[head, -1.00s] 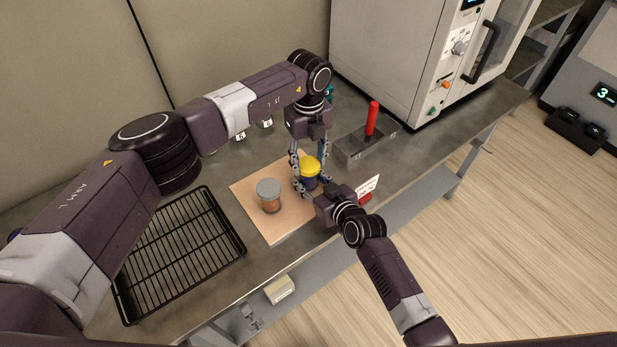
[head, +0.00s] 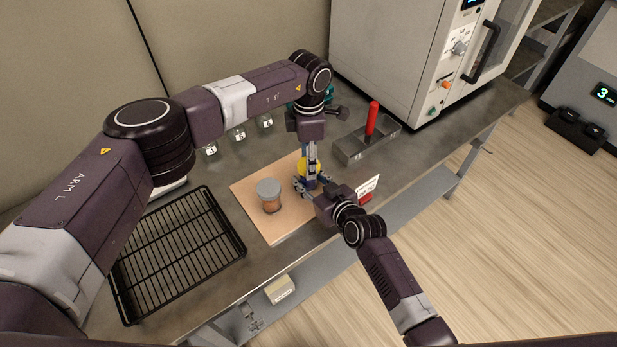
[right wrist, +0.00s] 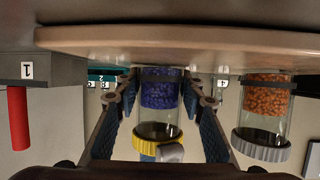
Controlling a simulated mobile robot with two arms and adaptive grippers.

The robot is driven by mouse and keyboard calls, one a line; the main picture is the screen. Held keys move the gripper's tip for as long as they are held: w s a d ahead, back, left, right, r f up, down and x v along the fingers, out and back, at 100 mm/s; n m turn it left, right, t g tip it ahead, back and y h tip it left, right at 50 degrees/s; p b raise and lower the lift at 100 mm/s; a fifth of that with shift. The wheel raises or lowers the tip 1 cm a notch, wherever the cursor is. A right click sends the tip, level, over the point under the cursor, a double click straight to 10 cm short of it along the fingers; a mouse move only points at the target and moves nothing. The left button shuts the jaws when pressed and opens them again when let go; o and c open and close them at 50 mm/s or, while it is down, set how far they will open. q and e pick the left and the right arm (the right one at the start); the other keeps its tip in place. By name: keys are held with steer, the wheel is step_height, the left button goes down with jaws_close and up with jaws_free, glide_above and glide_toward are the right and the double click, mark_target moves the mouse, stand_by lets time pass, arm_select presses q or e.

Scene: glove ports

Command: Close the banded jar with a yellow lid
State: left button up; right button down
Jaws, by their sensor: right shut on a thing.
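A clear jar with dark blue contents (right wrist: 160,95) stands on a tan board (head: 262,222). It has a dark band near its base in the upside-down right wrist view. A yellow lid (right wrist: 151,144) sits at its mouth; whether it is fully seated I cannot tell. My right gripper (right wrist: 164,118) is shut on this jar from the side. My left gripper (head: 311,182) points down over the lid, with one finger in front of it. Its grip on the lid is partly hidden. The yellow also shows behind that finger in the head view.
A grey-lidded jar with orange contents (head: 269,196) stands to the left on the board. A black wire rack (head: 178,254) lies farther left. A metal tray with a red handle (head: 371,120) stands behind right, near a large oven (head: 405,55). A small sign (head: 368,187) is beside my right gripper.

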arm_select(q)
steer(key=m, duration=0.3)
steer(key=shift+m, duration=0.4)
steer(key=m, duration=1.3)
steer(key=o, duration=1.4)
steer(key=shift+c, duration=0.2)
step_height(320, 180, up, 12)
